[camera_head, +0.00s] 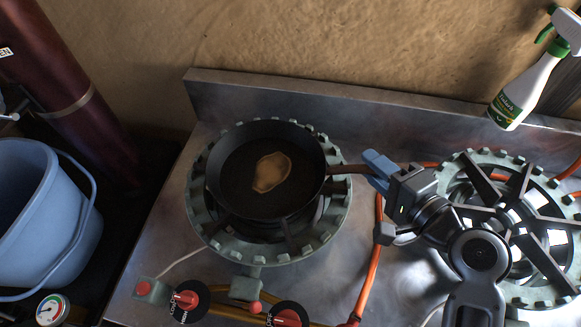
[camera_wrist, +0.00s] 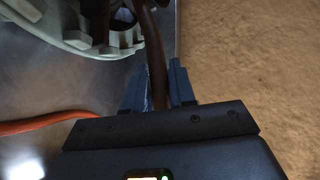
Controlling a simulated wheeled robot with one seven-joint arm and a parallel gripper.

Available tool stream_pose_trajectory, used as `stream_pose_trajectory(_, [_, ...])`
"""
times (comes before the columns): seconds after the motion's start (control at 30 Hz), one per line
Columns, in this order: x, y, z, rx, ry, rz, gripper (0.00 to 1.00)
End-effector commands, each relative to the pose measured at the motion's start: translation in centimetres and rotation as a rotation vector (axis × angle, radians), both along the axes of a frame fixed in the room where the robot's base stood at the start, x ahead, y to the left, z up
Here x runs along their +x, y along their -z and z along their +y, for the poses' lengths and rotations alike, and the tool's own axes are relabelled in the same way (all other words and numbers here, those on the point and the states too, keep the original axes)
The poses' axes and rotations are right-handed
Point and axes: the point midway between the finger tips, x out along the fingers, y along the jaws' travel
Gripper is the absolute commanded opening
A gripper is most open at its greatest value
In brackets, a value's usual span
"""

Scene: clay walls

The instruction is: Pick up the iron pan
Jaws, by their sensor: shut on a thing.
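The iron pan (camera_head: 235,185) is round and black, with a tan flat patch of food (camera_head: 271,172) in it. It is over the left burner (camera_head: 200,215) in the head view; I cannot tell whether it touches the burner. Its brown handle (camera_head: 345,169) points right. My gripper (camera_head: 372,170) is shut on the handle from the right, with blue fingers. In the wrist view the handle (camera_wrist: 158,60) runs between the two fingers (camera_wrist: 158,85). Part of the handle is hidden by the fingers.
A second burner (camera_head: 515,225) stands at the right, beneath my arm. An orange hose (camera_head: 369,285) crosses the steel counter. Red knobs (camera_head: 186,299) are in front. A blue bucket (camera_head: 40,220) stands at left and a spray bottle (camera_head: 525,90) at upper right. A clay wall rises behind.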

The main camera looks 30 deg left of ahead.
Motion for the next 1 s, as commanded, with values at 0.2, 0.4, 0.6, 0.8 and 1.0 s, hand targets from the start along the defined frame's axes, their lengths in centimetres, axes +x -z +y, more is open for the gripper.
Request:
stream_pose_trajectory(0.2, [0.1,-0.3,0.0,0.005,0.002,-0.003,0.00])
stream_pose_trajectory(0.4, [0.1,-0.4,0.0,0.004,0.002,-0.003,0.00])
stream_pose_trajectory(0.6, [0.1,-2.5,0.0,0.004,0.001,-0.007,0.00])
stream_pose_trajectory(0.8, [0.1,-7.1,0.0,0.005,0.002,-0.010,0.00])
stream_pose_trajectory(1.0, [0.1,-13.0,0.0,0.005,0.001,-0.012,0.00])
